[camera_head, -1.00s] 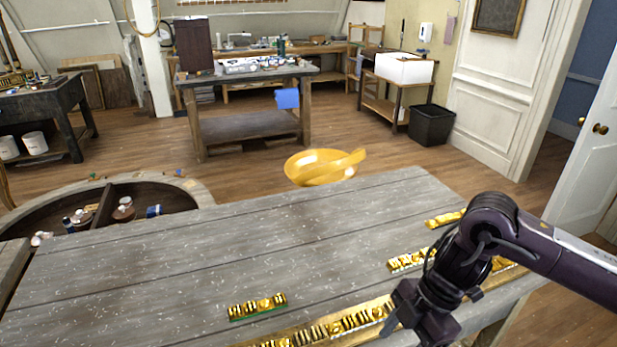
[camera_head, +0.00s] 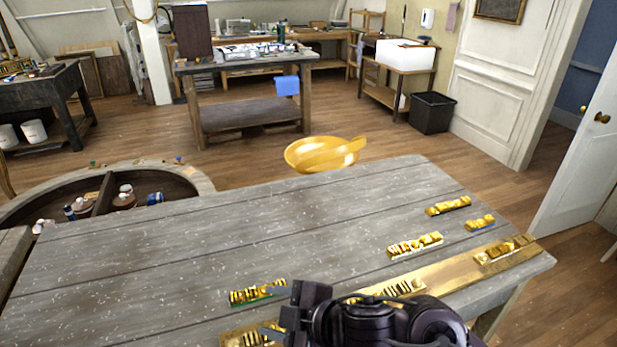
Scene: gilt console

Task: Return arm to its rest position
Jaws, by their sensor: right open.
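My right arm is folded low at the bottom middle of the view, over the near side of the grey table (camera_head: 180,245). My right gripper (camera_head: 291,322) is at the left end of that dark arm, near the gilt strip (camera_head: 455,272) along the table's front edge. It is open, with nothing seen in it; its fingers are partly hidden by the arm's own links. The arm covers part of the strip. My left gripper is out of view.
Gilt ornament pieces lie on the table: one (camera_head: 258,292) just left of my arm, others (camera_head: 415,244) (camera_head: 448,206) (camera_head: 480,223) to the right. More sit on the strip (camera_head: 505,249). A golden bowl (camera_head: 318,154) shows beyond the far edge. The table's middle is clear.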

